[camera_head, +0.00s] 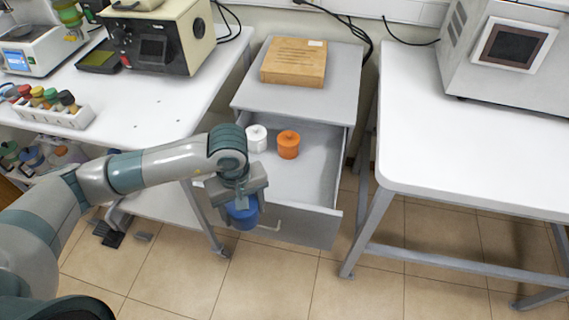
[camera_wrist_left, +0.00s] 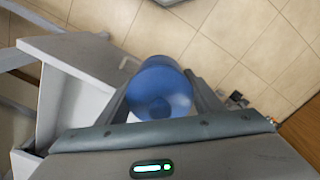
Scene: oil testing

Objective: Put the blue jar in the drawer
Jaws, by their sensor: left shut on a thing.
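The blue jar (camera_head: 242,214) is held in my left gripper (camera_head: 240,194), which is shut on it. In the head view the jar is at the front left edge of the open drawer (camera_head: 312,190), overlapping the drawer front in the picture. The blue jar (camera_wrist_left: 160,88) also shows between the fingers of my left gripper (camera_wrist_left: 163,100) in the left wrist view, with the drawer (camera_wrist_left: 72,110) to its left. The jar's upper part is hidden by the gripper in the head view. My right gripper is in neither view.
A white jar (camera_head: 257,139) and an orange jar (camera_head: 288,145) stand at the back of the drawer. The drawer's front and right floor is clear. A wooden box (camera_head: 295,62) lies on the cabinet top. White tables stand left (camera_head: 150,110) and right (camera_head: 480,150).

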